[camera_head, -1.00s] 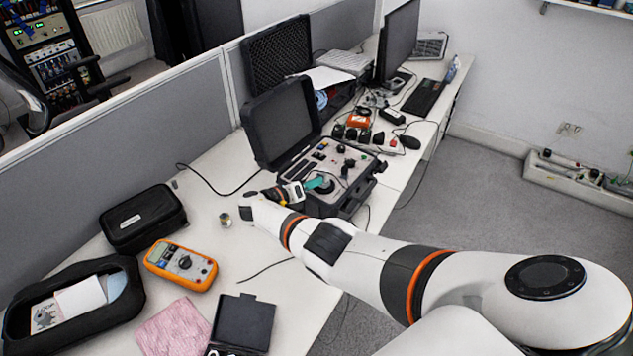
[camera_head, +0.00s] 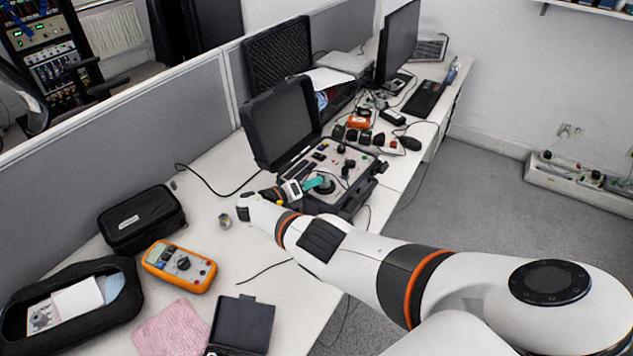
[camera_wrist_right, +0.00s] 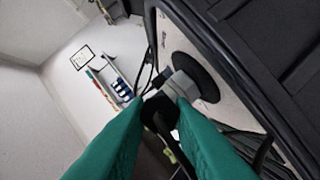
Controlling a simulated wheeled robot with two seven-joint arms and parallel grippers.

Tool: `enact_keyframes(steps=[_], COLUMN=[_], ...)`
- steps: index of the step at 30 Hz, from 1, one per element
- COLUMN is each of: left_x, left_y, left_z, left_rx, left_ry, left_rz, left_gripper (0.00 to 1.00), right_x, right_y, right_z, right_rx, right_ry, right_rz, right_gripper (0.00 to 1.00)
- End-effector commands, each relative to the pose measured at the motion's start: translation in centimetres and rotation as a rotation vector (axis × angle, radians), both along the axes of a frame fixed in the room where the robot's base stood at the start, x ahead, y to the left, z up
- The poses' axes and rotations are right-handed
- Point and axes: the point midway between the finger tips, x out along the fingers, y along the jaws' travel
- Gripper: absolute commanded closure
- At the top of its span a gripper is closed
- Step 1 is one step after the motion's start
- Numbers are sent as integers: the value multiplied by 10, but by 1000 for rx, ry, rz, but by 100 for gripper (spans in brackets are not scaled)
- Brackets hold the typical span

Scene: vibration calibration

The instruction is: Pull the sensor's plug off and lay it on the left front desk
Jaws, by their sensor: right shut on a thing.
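My right gripper (camera_head: 316,184) reaches over the open black calibrator case (camera_head: 345,205) on the desk. In the right wrist view its green fingers (camera_wrist_right: 160,122) are shut on a black plug (camera_wrist_right: 158,108) with a dark cable. The plug is right beside the light grey sensor (camera_wrist_right: 183,88), which stands on a round black disc (camera_wrist_right: 196,72). I cannot tell whether plug and sensor are still joined. In the head view the fingers hide both. The left front desk (camera_head: 225,265) is white. My left gripper is not in view.
An orange multimeter (camera_head: 180,264), a black pouch (camera_head: 142,218), an open black bag (camera_head: 125,275), a pink cloth (camera_head: 172,330), a black box (camera_head: 243,322) and a small metal cylinder (camera_head: 225,220) lie on the front desk.

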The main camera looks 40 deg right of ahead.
Motion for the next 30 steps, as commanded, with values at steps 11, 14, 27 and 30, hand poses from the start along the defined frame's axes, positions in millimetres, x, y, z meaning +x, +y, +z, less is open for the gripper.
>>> enact_keyframes(steps=[11, 14, 27, 30], left_x=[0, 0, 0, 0], left_y=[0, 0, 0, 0], left_z=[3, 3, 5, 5], left_rx=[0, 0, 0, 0], left_ry=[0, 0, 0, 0], left_rz=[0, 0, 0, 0], left_gripper=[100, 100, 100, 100], right_x=[-2, -2, -4, -4], right_y=[5, 5, 10, 10], right_z=[-1, -1, -1, -1], right_rx=[1, 1, 1, 1], right_ry=[1, 0, 0, -1], right_rz=[-1, -2, -1, -1], right_gripper=[100, 100, 100, 100])
